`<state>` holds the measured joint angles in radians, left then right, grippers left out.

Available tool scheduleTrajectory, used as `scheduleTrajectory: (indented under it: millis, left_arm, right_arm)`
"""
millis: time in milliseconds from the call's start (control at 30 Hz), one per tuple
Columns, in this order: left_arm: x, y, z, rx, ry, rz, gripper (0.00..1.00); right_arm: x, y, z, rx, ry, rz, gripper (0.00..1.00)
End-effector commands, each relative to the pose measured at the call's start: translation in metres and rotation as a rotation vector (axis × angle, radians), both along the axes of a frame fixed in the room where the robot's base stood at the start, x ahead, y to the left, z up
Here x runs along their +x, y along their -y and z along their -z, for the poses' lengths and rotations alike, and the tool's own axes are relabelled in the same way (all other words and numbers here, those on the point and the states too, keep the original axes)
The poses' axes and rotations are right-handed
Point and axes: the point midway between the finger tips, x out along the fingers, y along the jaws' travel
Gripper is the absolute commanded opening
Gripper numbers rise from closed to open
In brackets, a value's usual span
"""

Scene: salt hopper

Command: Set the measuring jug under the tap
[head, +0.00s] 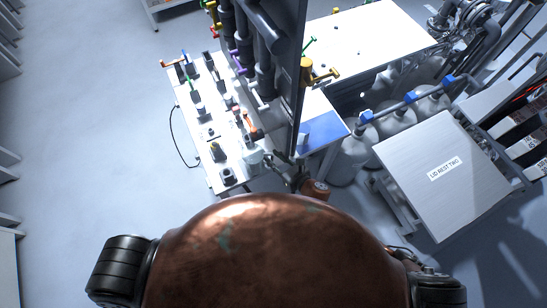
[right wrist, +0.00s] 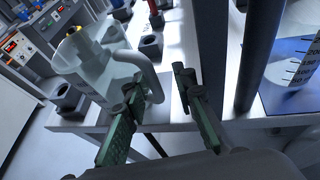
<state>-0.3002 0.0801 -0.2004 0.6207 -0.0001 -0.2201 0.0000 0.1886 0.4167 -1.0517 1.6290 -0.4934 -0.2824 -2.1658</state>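A pale, translucent jug with a looped handle (right wrist: 90,78) stands near the edge of the white bench in the right wrist view. It also shows in the head view (head: 252,158). My right gripper (right wrist: 158,85) is open, its two dark green fingers on either side of the jug's handle; I cannot tell whether they touch it. In the head view the gripper (head: 284,159) is just right of the jug. A clear vessel with printed graduations (right wrist: 291,66) stands on a blue mat (head: 328,136). Several coloured taps line the pipes, one of them yellow (head: 318,72). My left gripper is out of view.
The white bench (head: 222,158) carries several small dark blocks and fittings left of the tall panel (head: 297,75). Dark upright posts (right wrist: 212,55) stand close to the right finger. Grey bottles (head: 395,118) and a lid-rest table (head: 436,165) stand at right. The floor at left is clear.

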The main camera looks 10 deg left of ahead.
Motion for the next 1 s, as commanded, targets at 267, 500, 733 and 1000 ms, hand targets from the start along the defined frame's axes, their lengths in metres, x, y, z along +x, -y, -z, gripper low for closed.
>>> scheduleTrajectory:
  millis: [267,500,733,1000]
  left_arm:
    - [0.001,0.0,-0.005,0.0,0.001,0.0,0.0]
    - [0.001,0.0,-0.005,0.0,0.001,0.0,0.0]
    - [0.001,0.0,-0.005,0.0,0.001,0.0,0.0]
    - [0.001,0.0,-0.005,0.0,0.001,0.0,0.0]
  right_arm:
    - [-0.022,0.024,-0.017,-0.001,0.0,-0.001,0.25]
    - [-0.054,0.058,-0.036,-0.002,0.0,0.0,0.25]
    - [-0.073,0.077,-0.048,-0.001,0.001,0.0,0.25]
    - [-0.076,0.081,-0.051,0.0,0.001,0.001,0.25]
